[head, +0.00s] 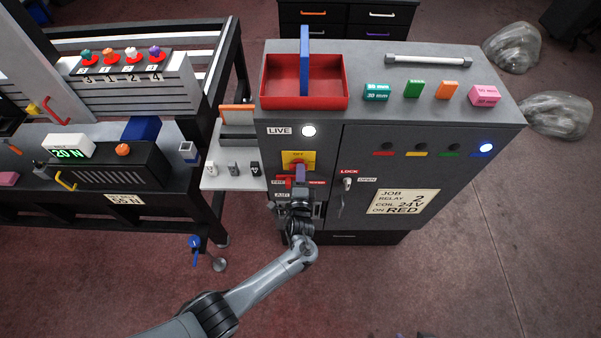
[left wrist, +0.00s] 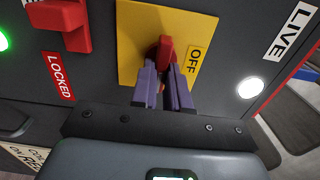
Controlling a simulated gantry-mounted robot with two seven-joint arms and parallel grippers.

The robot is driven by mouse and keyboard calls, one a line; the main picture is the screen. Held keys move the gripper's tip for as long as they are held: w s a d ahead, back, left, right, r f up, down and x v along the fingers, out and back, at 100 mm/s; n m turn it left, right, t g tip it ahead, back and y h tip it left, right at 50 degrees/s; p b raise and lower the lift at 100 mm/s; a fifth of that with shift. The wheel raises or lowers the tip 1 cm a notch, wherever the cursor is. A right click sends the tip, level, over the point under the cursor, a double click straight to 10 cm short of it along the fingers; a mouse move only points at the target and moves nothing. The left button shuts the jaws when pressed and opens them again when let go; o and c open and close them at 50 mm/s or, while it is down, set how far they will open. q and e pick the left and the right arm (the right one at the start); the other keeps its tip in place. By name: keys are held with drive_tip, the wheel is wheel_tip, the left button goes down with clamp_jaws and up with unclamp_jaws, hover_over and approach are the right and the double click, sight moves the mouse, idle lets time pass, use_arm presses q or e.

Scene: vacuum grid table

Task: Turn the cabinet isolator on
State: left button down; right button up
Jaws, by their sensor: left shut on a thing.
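The cabinet isolator has a yellow plate (head: 288,157) on the front of the grey cabinet (head: 440,150), with an OFF label beside its handle. The red isolator handle (left wrist: 166,48) stands out from the plate (left wrist: 138,25) in the left wrist view. My left gripper (left wrist: 164,80) is shut on this handle, its purple fingers on either side of it. In the head view my left gripper (head: 300,178) is in front of the cabinet and hides part of the isolator. The LIVE lamp (head: 309,131) glows white. My right gripper is in neither view.
A red lever (left wrist: 66,20) with a LOCKED label (left wrist: 58,76) is close beside the isolator. The cabinet door handle (head: 343,190) is to the right. A red tray (head: 275,94) and several coloured blocks lie on top. A bench (head: 200,225) stands at left.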

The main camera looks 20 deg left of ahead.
use_arm(q)
drive_tip(key=c, duration=1.1)
unclamp_jaws()
drive_tip(key=shift+s, duration=0.1)
drive_tip(key=shift+p+v, duration=0.3)
drive_tip(key=shift+v, duration=5)
